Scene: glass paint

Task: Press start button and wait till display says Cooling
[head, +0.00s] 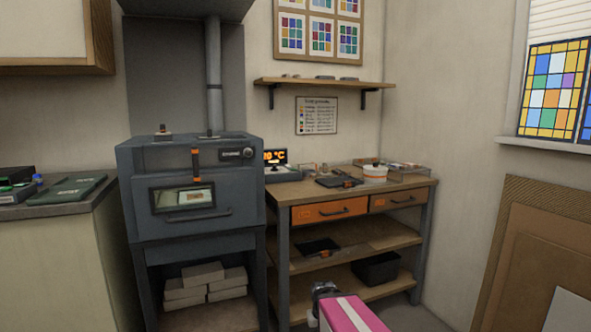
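A grey-blue kiln (150,240) stands at left centre with its door closed. A pale piece (195,198) shows through its window. A small dark panel with a round knob (250,153) is at the kiln's upper right front. A display box (283,175) stands on the workbench beside the kiln. I cannot make out a start button. My gripper (324,289) seems to be the grey end at the bottom centre, in front of the bench and touching nothing visible; its fingers are unclear.
The wooden workbench (415,186) holds a white tub (375,174), a dark tablet-like item (338,181) and a wire tray (402,168). A counter (70,210) is at left. Framed boards (535,250) lean at right. Bricks (200,275) lie under the kiln.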

